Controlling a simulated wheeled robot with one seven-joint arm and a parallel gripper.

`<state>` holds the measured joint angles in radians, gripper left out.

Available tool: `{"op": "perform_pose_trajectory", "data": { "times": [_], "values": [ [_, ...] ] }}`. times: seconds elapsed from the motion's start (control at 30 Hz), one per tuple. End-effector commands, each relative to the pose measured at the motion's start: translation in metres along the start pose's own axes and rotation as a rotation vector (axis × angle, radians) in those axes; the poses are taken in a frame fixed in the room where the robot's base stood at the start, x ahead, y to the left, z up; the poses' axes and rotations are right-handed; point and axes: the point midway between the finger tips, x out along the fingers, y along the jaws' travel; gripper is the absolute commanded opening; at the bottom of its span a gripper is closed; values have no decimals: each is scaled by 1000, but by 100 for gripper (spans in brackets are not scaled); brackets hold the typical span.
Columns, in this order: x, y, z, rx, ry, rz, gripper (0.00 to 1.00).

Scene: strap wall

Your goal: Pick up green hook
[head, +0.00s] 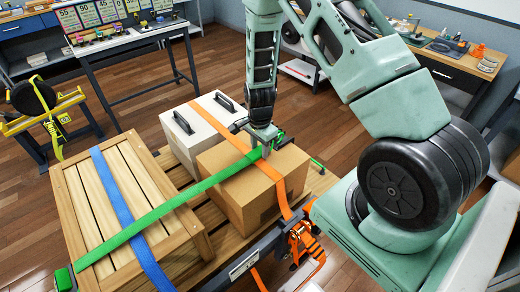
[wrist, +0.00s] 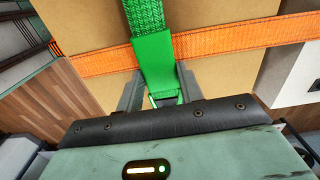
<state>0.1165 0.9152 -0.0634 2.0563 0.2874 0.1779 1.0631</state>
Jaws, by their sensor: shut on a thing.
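The green hook (wrist: 156,62) is at the end of the green strap (head: 160,211), above the top of the cardboard box (head: 240,196). My gripper (head: 266,143) is shut on the green hook, with one finger on each side of it in the wrist view (wrist: 160,92). In the head view the hook is mostly hidden by my gripper. The green strap runs from the near left corner, across the wooden crate (head: 70,205), up to my gripper.
An orange strap (head: 262,165) crosses the box and the white case (head: 190,128), passing close to the hook. A blue strap (head: 125,220) lies over the crate. An orange ratchet (head: 303,240) hangs at the near edge. A black table (head: 125,38) stands behind, with floor between.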

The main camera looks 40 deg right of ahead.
Motion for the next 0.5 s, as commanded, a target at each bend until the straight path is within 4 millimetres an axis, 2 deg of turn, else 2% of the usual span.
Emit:
{"op": "perform_pose_trajectory", "data": {
  "times": [0.17,0.5],
  "values": [
    [-17,-1,0,0,2,-5,11],
    [-72,-1,0,0,0,-4,11]
  ]
}}
